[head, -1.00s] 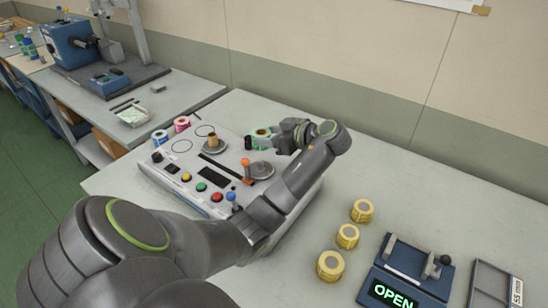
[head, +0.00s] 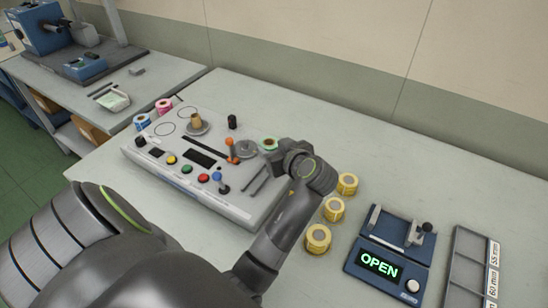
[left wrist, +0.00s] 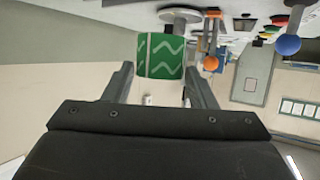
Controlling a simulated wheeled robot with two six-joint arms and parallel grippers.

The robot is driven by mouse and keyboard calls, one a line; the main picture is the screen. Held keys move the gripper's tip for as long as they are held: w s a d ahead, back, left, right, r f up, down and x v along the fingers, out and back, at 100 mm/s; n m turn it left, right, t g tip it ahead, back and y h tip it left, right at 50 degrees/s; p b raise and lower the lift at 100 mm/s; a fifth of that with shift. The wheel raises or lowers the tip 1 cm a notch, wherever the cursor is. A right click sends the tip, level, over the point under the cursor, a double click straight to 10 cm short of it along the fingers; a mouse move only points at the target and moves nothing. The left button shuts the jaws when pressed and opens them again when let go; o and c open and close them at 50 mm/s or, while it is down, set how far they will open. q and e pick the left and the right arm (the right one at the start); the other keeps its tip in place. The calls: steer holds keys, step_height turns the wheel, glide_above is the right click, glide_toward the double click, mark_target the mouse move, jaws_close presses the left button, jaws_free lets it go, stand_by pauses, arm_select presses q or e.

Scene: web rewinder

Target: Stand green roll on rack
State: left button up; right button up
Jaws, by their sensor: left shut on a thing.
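The green roll (head: 269,143) is held in my left gripper (head: 273,149), at the right end of the rewinder. In the left wrist view the green roll (left wrist: 161,56), with white zigzag lines, sits between the two fingers. The grey rack (head: 466,275), with compartments and labels reading 55 mm and 60 mm, lies at the far right, well away from the gripper. My right gripper is in neither view.
The rewinder (head: 180,177) has buttons, levers and a spindle (head: 196,123). Yellow rolls (head: 318,238) stand right of my left forearm. A blue gauge (head: 388,249) reading OPEN is between them and the rack.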

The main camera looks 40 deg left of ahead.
arm_select(q)
step_height(320, 180, down, 4)
steer(key=shift+f, duration=0.1)
steer(key=shift+f, duration=0.1)
steer(key=o, duration=1)
steer(key=shift+r, duration=0.25)
